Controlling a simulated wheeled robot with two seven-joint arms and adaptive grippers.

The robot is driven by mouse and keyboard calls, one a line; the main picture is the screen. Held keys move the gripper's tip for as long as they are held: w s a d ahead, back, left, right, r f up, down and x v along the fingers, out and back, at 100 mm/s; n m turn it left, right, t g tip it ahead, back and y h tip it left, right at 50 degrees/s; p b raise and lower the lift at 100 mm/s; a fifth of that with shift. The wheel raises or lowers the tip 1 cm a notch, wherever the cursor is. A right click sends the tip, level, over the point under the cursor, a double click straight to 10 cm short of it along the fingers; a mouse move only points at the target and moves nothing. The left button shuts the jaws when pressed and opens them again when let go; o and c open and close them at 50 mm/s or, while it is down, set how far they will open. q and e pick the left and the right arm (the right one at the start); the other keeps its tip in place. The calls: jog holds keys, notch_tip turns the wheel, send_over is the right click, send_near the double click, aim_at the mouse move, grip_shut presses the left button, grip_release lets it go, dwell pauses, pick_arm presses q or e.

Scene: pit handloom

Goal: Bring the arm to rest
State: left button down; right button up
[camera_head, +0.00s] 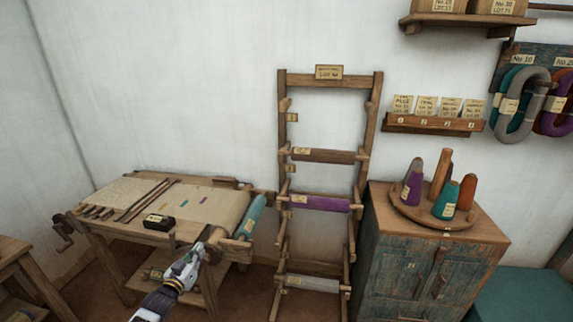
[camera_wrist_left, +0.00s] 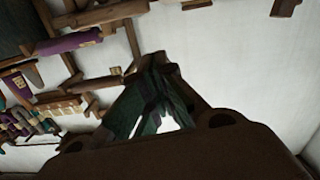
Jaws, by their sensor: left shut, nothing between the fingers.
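My left arm comes in from the bottom of the head view, white and dark. Its left gripper (camera_head: 212,238) is in front of the right end of the wooden work table (camera_head: 150,235). In the left wrist view the gripper (camera_wrist_left: 155,65) fingers are together and hold nothing. I cannot tell from these frames whether the fingertips touch the table. My right gripper does not show.
A wooden rack (camera_head: 372,120) with purple, brown and grey rolls stands against the wall. A teal roll (camera_head: 251,217) is at the table's right end. A blue cabinet (camera_head: 385,265) carries a round tray (camera_head: 405,207) of cones. Bare floor lies between table and rack.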

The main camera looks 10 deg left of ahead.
pick_arm(q)
jog(key=s+a+f+m+g+y, duration=0.1)
jog(key=s+a+f+g, duration=0.25)
jog(key=f, duration=0.65)
jog(key=s+a+f+m+g+y, duration=0.1)
jog(key=s+a+f+m+g, duration=0.2)
jog(key=f, duration=0.7)
jog(key=s+f+g, duration=0.4)
jog(key=s+f, duration=1.1)
jog(key=f, duration=0.3)
jog(key=s+d+f+g, duration=0.2)
jog(key=s+d+f, duration=0.2)
jog(key=s+f, duration=0.5)
jog(key=s+d+f+g, duration=0.2)
jog(key=s+d+f, duration=0.25)
jog(key=s, duration=0.75)
jog(key=s+d+f+g+h, duration=0.1)
jog(key=s+d+f+g, duration=0.1)
jog(key=s+d, duration=1.1)
jog(key=shift+s+d+f+n, duration=0.2)
jog(key=shift+f+n, duration=0.2)
jog(key=shift+f, duration=0.35)
